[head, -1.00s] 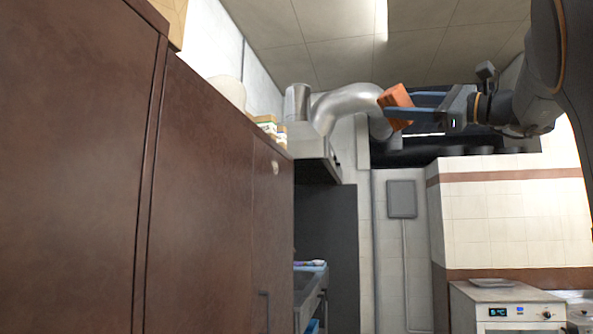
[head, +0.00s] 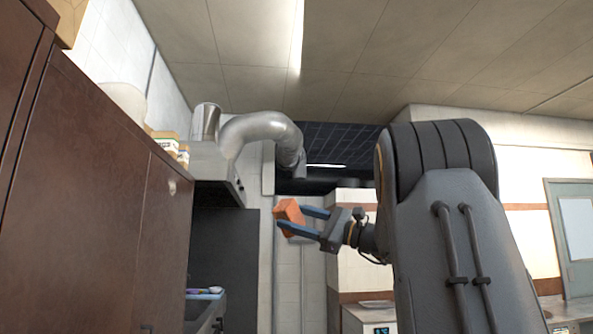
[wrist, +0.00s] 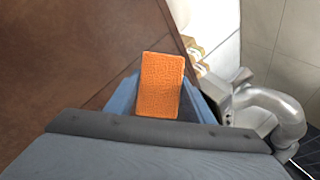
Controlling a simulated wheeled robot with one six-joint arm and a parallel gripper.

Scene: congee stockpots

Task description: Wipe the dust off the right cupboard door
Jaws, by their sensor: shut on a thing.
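The brown cupboard front (head: 85,200) fills the left of the head view, with a seam between its panels. A small pale grey patch (head: 172,187) shows on the narrower right-hand door (head: 160,240). My gripper (head: 300,220) is shut on an orange sponge (head: 290,216), right of the cupboard and apart from it in the head view. In the wrist view the orange sponge (wrist: 160,85) sits between the blue fingers, with brown cupboard behind it to the left. I cannot tell how far the sponge is from the door.
A metal duct (head: 262,128) and hood (head: 215,170) stand beyond the cupboard's right end. Small boxes (head: 167,143) and a pale rounded object (head: 125,100) are on the cupboard top. A counter with a sink (head: 205,305) lies below the hood. Open space lies right of the cupboard.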

